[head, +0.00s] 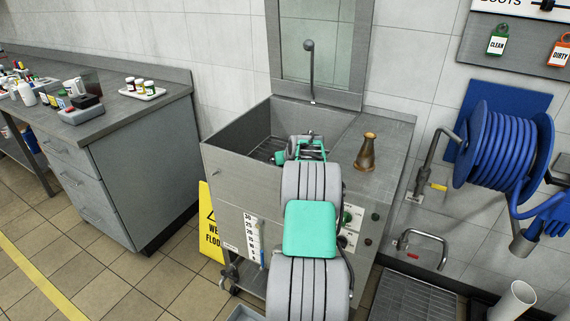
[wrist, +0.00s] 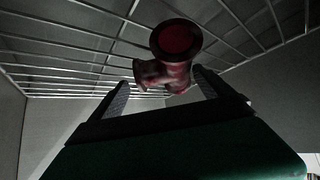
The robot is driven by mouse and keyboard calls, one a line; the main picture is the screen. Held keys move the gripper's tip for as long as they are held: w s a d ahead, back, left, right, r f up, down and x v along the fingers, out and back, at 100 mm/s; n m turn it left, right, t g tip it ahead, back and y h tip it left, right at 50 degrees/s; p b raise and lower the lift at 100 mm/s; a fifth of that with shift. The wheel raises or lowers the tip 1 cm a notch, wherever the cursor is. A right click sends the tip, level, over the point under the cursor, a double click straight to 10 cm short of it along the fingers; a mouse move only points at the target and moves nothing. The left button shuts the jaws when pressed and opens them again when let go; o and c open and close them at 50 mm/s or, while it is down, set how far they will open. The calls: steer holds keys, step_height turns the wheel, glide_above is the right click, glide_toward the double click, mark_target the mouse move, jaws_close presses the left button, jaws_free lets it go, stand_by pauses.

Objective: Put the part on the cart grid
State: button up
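A dark red pipe fitting with a round flange, likely the part (wrist: 177,72), shows in the wrist view between the ends of my two fingers. My gripper (wrist: 163,82) has its fingers on either side of the part; whether they press on it is too dark to tell. A pale wire grid (wrist: 72,75) lies beyond the part, and I cannot tell whether the part touches it. In the head view my gripper (head: 308,134) is over the steel basin (head: 232,137), mostly hidden behind my arm. The part is not visible there.
A tall panel with a spout (head: 309,70) rises behind. A cluttered bench (head: 120,110) is at left, a yellow floor sign (head: 210,225) beside the unit, and a blue hose reel (head: 495,145) at right.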

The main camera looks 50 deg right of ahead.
steer(key=shift+o, duration=0.8)
steer(key=shift+r, duration=0.15)
steer(key=shift+s+r, duration=0.15)
steer(key=shift+r, duration=0.05)
steer(key=v, duration=0.7)
steer(key=shift+a, duration=0.1)
